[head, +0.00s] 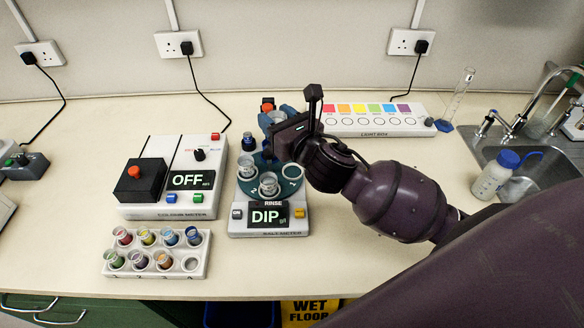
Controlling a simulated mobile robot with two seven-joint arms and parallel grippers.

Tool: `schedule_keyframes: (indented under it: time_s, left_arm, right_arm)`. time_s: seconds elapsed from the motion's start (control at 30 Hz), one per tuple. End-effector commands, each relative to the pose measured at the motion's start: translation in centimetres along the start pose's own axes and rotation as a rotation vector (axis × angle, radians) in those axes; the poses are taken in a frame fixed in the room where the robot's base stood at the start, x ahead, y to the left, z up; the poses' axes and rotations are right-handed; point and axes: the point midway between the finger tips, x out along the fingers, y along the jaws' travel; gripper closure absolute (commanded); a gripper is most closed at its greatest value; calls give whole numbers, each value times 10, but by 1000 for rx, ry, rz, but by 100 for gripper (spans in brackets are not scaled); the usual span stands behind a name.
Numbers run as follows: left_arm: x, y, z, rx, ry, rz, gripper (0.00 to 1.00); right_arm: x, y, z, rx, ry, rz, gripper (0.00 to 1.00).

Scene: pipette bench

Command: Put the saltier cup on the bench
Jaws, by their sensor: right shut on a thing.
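Two clear cups stand on the holder, one at the front (268,184) and one at the left (246,166). My right gripper (274,124) is at the back of the holder, shut on what looks like a clear cup (277,117); my arm hides much of it and the holder's right side. Which cup is saltier cannot be told from this view. My left gripper is not in view.
A white device (177,180) reading "OFF" stands left of the meter. A rack (158,262) of coloured vials sits at the front left. A coloured light box (375,121), a cylinder (458,92), a bottle (494,176) and a sink are right. Bench (110,118) is clear at back left.

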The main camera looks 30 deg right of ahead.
Motion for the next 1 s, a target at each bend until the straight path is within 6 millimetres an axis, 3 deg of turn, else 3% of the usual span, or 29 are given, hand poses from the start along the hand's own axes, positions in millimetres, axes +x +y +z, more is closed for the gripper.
schedule_keyframes:
  time_s: [0.37,0.6,0.8,1.0]
  left_arm:
    - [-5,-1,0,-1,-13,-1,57]
    - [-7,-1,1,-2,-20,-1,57]
    - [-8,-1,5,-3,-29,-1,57]
    - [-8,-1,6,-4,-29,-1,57]
  right_arm:
    - [19,-17,34,-9,5,131,79]
    - [26,-40,46,-10,9,210,79]
    - [24,-58,39,-5,13,265,79]
    - [22,-57,29,-3,11,301,79]
